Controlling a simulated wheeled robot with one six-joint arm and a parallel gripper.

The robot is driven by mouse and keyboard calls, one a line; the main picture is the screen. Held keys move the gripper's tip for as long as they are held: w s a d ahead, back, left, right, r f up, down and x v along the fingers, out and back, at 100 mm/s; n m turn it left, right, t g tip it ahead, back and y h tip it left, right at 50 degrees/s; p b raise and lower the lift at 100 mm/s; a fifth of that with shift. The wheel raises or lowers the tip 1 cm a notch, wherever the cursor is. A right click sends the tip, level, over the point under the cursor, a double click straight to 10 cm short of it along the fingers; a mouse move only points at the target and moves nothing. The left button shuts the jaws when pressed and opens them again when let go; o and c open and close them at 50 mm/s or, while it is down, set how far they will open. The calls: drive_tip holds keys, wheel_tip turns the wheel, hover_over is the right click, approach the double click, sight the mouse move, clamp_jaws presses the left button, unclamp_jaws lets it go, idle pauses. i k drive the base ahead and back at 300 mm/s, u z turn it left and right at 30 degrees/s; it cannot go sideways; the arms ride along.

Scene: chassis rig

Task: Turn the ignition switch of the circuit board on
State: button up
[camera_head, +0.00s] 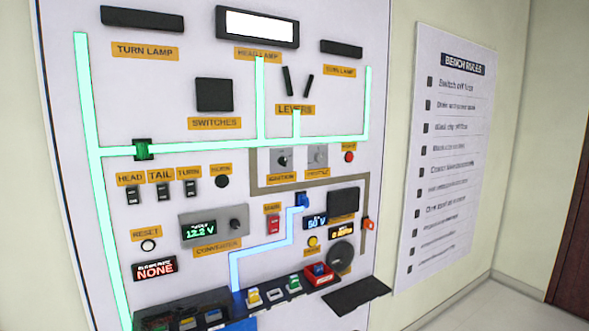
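The white circuit board panel (215,160) stands upright on the wall and fills the left and middle of the view. The ignition switch (283,160) is a small dark round knob on a grey square plate, above the orange "IGNITION" label, right of the panel's middle. It is too small to tell its exact position. A similar throttle knob (317,156) on a grey plate sits just to its right. My gripper is not in view.
A red button (349,157) is right of the throttle. Below are a red main switch (273,224), a converter display (201,229) reading about 12.2 V and a blue-digit display (316,222). Dark trays (362,292) jut out at the bottom. A rules poster (445,150) hangs right; floor shows lower right.

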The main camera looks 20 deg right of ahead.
sight(282, 161)
drive_tip(key=z, duration=0.05)
drive_tip(key=k, duration=0.6)
drive_tip(key=u, duration=0.85)
drive_tip(key=i, duration=1.45)
drive_tip(key=z, duration=0.7)
